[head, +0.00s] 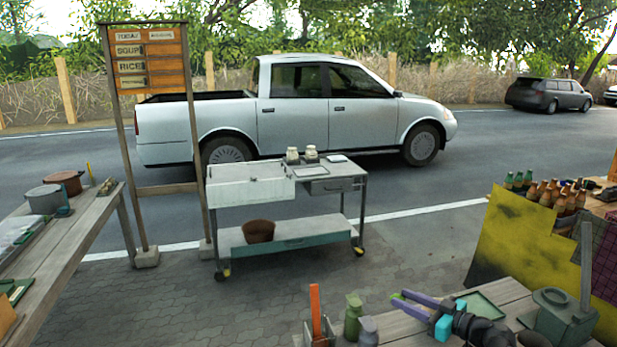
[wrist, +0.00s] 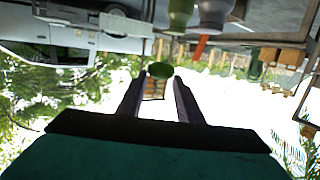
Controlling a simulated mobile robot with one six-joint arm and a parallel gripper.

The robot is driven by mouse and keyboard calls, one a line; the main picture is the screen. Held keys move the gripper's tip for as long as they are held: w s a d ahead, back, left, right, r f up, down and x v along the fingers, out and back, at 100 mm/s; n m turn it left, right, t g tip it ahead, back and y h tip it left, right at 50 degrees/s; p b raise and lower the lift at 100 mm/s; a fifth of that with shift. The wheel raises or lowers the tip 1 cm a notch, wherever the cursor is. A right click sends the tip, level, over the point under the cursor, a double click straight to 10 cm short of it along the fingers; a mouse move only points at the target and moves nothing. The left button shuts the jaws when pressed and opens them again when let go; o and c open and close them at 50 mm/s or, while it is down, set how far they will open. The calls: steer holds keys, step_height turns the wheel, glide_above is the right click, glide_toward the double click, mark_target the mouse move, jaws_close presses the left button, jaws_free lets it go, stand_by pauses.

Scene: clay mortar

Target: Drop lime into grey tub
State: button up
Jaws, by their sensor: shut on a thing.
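My gripper (head: 400,297) reaches left over the near table in the head view, its two purple fingers shut on a small green lime (head: 398,295). The lime also shows between the fingertips of my gripper (wrist: 160,76) in the upside-down wrist view, as a round green lime (wrist: 160,70). A round grey vessel (head: 45,198) stands on the left table. The lime is apart from both.
A green bottle (head: 353,317) and a grey bottle (head: 368,331) stand just left of my gripper, beside an orange-handled tool (head: 315,305). A green tray (head: 480,304) lies behind my arm. A white wheeled cart (head: 250,188) stands farther off, with open paving before it.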

steer(key=s+d+f+m+t+h+b, duration=0.1)
steer(key=s+d+f+m+h+b, duration=0.1)
steer(key=d, duration=1.2)
steer(key=s+d+f+m+t+h+b, duration=0.1)
steer(key=d+h, duration=0.5)
steer(key=d, duration=0.9)
steer(key=s+d+f+m+t+h+b, duration=0.2)
steer(key=s+d+f+m+h+b, duration=0.1)
steer(key=d, duration=1.1)
steer(key=s+m+h, duration=0.1)
steer(key=s+m, duration=0.1)
steer(key=m, duration=0.1)
steer(key=shift+d+b, duration=0.25)
steer(key=shift+b, duration=0.05)
steer(key=shift+f, duration=0.2)
step_height(320, 180, down, 6)
steer(key=b, duration=0.9)
steer(key=shift+r, duration=0.2)
steer(key=o, duration=1.2)
